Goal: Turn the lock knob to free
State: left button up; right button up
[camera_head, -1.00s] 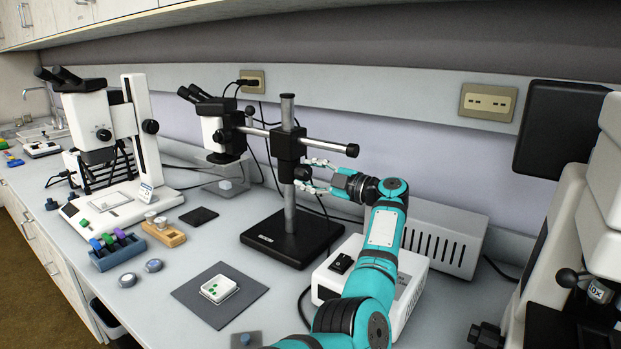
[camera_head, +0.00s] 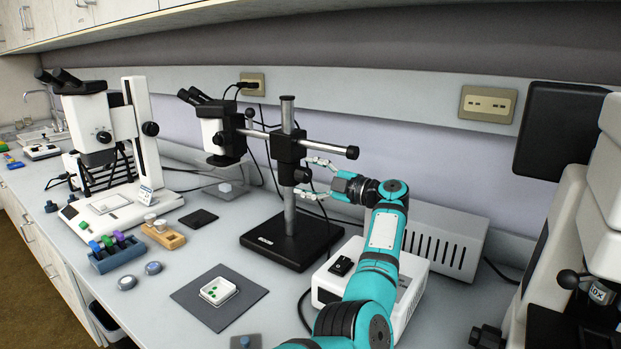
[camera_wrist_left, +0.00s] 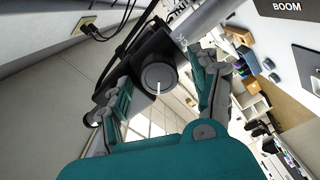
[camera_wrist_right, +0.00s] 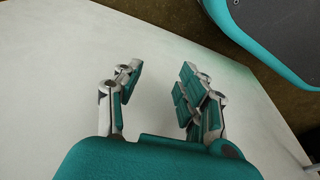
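The lock knob (camera_head: 300,174) is a round black knob on the black clamp block (camera_head: 289,147) of the boom stand. In the left wrist view the knob (camera_wrist_left: 158,78) faces me, with a pale line near its lower edge. My left gripper (camera_head: 309,177) is open at the knob from the right, one finger above and one below. In the left wrist view the fingers (camera_wrist_left: 163,92) stand on both sides of it with gaps, not clamped on it. My right gripper (camera_wrist_right: 157,88) is open and empty in its wrist view, above a pale surface.
The stand's steel post (camera_head: 289,205) rises from a black base (camera_head: 291,242). A horizontal boom (camera_head: 330,146) ends close above my left gripper. A white box with a switch (camera_head: 341,266) stands under my left arm, and a vented grey box (camera_head: 440,240) is behind it.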

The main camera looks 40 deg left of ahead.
pick_arm(q)
jog(key=w+d, duration=0.1)
jog(key=d, duration=1.1)
jog(key=shift+w, duration=0.2)
